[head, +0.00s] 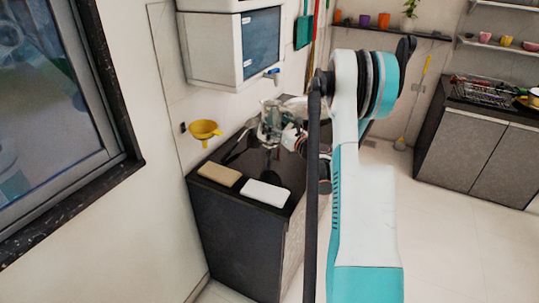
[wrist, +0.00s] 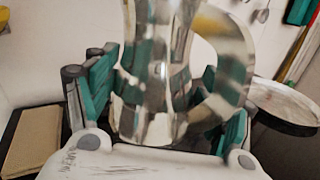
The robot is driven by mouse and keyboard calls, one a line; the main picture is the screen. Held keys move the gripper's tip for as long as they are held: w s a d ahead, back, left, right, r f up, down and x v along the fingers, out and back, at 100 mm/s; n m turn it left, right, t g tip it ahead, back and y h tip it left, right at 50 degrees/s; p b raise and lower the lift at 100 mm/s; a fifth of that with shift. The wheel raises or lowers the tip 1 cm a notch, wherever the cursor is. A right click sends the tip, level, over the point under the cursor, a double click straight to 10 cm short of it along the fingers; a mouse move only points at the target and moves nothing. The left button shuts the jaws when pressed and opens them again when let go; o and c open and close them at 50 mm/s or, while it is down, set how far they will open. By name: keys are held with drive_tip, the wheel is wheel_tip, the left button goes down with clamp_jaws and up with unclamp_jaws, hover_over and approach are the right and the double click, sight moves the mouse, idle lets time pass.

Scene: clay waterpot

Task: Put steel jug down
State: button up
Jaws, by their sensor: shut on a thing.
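The steel jug (wrist: 150,100) is shiny, with a broad curved handle on its right side in the wrist view. My gripper (wrist: 158,95) has its teal fingers on either side of the jug's body and is shut on it. The jug is upright or nearly so. In the head view the jug (head: 270,122) appears over the back part of the dark counter (head: 235,163), below the wall-mounted box. My arm hides part of this area. I cannot tell whether the jug's base touches the counter.
A tan slab (head: 219,174) and a white slab (head: 265,194) lie at the counter's front. A yellow funnel (head: 204,130) hangs on the wall at left. The white box (head: 235,45) with a tap is above. A round metal dish (wrist: 288,103) is right of the jug.

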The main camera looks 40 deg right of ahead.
sight(278, 145)
wheel_tip(278, 145, down, 8)
drive_tip(key=b, duration=0.3)
drive_tip(key=o, duration=2)
drive_tip(key=shift+f, duration=0.1)
drive_tip(key=shift+o, duration=0.2)
